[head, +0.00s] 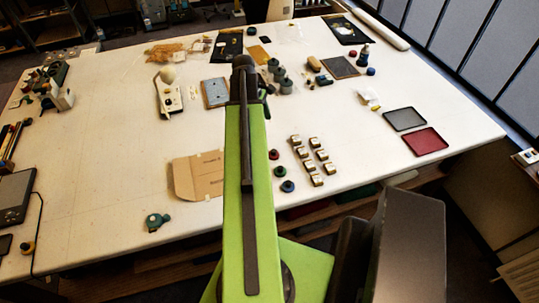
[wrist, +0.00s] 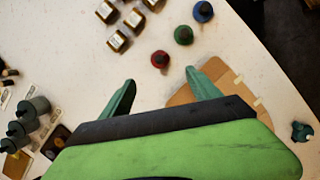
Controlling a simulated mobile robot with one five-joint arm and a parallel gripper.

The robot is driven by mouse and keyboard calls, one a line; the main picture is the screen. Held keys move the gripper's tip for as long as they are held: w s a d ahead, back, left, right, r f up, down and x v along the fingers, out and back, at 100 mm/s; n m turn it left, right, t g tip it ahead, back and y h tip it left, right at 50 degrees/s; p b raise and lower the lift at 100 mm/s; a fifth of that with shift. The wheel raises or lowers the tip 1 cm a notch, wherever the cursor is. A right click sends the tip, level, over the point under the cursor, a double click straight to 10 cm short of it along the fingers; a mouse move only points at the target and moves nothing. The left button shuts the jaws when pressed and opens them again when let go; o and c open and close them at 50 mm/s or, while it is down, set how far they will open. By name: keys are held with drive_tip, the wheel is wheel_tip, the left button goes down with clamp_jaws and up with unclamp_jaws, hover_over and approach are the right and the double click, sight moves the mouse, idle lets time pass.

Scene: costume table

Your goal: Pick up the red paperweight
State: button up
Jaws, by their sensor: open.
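The red paperweight (wrist: 160,58) is a small round red piece with a dark knob on top, standing on the white table. In the head view it (head: 274,154) is just right of my green arm. My gripper (wrist: 160,78) is open and empty in the wrist view, its two green fingers spread apart. The red paperweight appears just beyond the gap between the fingertips, not between them. The height of the fingers above the table is hard to judge. In the head view my arm hides the fingers.
A green paperweight (wrist: 183,35) and a blue one (wrist: 203,11) stand in line past the red one. Several gold-and-white blocks (head: 313,160) stand to their right in the head view. A cardboard piece (head: 195,176) lies left of my arm. The table's left middle is clear.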

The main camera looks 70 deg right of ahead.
drive_tip(key=b, duration=1)
hover_over(274, 151)
drive_tip(key=w, duration=0.2)
wheel_tip(274, 151, down, 11)
drive_tip(key=shift+a+r, duration=0.1)
drive_tip(key=shift+s+f+b, duration=0.15)
drive_tip(key=shift+f+b, duration=0.2)
drive_tip(key=shift+f, duration=0.05)
drive_tip(key=shift+s+r, duration=0.1)
drive_tip(key=b+x, duration=0.5)
drive_tip(key=shift+c, duration=0.4)
clamp_jaws()
